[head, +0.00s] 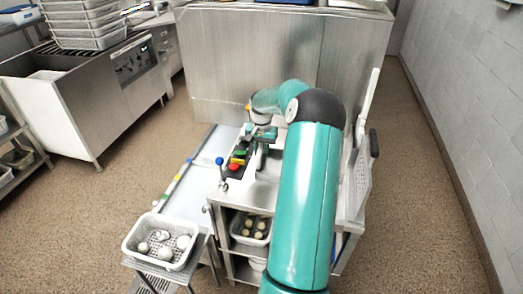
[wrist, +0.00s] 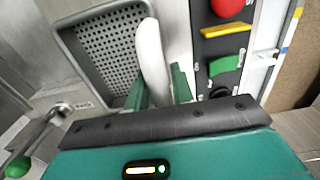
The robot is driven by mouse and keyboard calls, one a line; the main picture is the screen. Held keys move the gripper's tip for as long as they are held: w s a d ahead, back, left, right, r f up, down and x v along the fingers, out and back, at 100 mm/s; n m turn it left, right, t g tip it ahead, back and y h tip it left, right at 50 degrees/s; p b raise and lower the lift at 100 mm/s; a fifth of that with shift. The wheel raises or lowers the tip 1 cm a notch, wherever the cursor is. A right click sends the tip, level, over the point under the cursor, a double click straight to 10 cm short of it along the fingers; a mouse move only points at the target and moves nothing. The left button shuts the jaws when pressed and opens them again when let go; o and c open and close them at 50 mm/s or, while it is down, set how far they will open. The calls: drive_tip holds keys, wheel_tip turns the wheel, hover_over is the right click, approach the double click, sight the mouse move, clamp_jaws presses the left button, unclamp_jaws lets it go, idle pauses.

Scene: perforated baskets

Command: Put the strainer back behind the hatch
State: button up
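My gripper (wrist: 163,84) shows two green fingers in the wrist view, one on each side of a pale, rounded upright piece (wrist: 151,52). I cannot tell whether the fingers press on it. A grey perforated basket (wrist: 108,44), which looks like the strainer, lies just left of this piece; whether the two are joined is unclear. In the head view my arm hides most of the gripper and the strainer.
A control strip with a red button (wrist: 228,7), yellow bar (wrist: 224,30) and green button (wrist: 223,66) is close right of the fingers. A white basket (head: 158,258) with several pale round items stands front left; another basket (head: 250,240) sits on the shelf. Floor is clear at right.

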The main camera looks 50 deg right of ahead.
drive_tip(key=o, duration=0.3)
drive_tip(key=shift+r, duration=0.1)
wheel_tip(320, 180, up, 14)
drive_tip(key=shift+f, duration=0.15)
idle(0.7)
